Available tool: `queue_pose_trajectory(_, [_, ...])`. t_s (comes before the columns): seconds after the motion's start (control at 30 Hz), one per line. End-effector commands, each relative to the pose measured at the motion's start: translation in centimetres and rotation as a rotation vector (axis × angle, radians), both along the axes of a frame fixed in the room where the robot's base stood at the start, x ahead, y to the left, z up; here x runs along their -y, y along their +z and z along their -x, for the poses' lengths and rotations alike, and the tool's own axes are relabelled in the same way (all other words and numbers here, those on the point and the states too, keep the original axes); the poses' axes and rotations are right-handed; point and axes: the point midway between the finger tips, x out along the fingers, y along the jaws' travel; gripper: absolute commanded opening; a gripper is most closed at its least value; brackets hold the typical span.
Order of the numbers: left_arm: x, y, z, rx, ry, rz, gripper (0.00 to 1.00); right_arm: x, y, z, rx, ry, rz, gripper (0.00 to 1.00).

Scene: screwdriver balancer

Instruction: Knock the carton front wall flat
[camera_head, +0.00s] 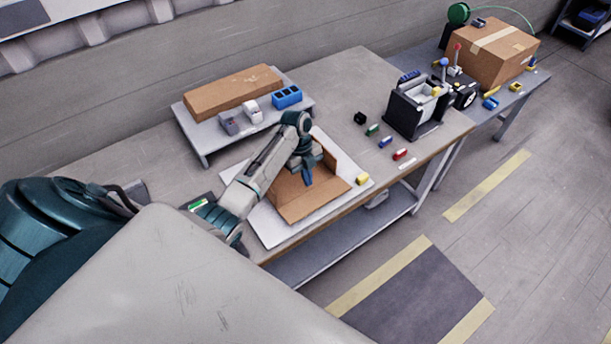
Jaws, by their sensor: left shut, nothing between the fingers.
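The brown cardboard carton (322,193) sits opened out on a white board (275,229) on the workbench. A panel at its far right side (329,154) stands up. The near panels spread low toward the bench's front edge; I cannot tell whether the front wall is fully flat or still tilted. My left arm reaches in from the left over the carton. My left gripper (308,179) points down inside the carton, shut and empty, and hides part of its floor. I cannot tell whether its tips touch the cardboard. My right gripper is not in view.
A raised grey shelf (205,148) behind the carton holds a long brown box (233,91), a blue bin (287,96) and small grey items. A yellow block (362,179) lies just right of the carton. Several small coloured blocks and a black-and-grey device (416,112) stand farther right.

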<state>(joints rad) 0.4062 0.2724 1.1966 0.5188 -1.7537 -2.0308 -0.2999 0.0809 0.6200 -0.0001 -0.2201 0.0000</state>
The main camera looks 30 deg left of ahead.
Motion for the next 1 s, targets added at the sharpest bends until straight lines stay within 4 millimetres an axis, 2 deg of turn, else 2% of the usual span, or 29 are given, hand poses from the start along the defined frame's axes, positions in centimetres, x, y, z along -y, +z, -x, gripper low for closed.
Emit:
queue_pose_trajectory(0.4, [0.0, 5.3, 0.0, 0.0, 0.0, -0.001, 0.0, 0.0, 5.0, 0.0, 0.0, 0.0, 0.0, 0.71])
queue_pose_trajectory(0.6, [0.0, 6.8, 0.0, 0.001, -0.001, -0.001, 0.0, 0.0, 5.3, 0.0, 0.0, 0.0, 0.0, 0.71])
queue_pose_trajectory(1.0, [0.0, 6.8, 0.0, 0.0, 0.0, -0.001, 0.0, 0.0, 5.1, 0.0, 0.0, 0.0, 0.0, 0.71])
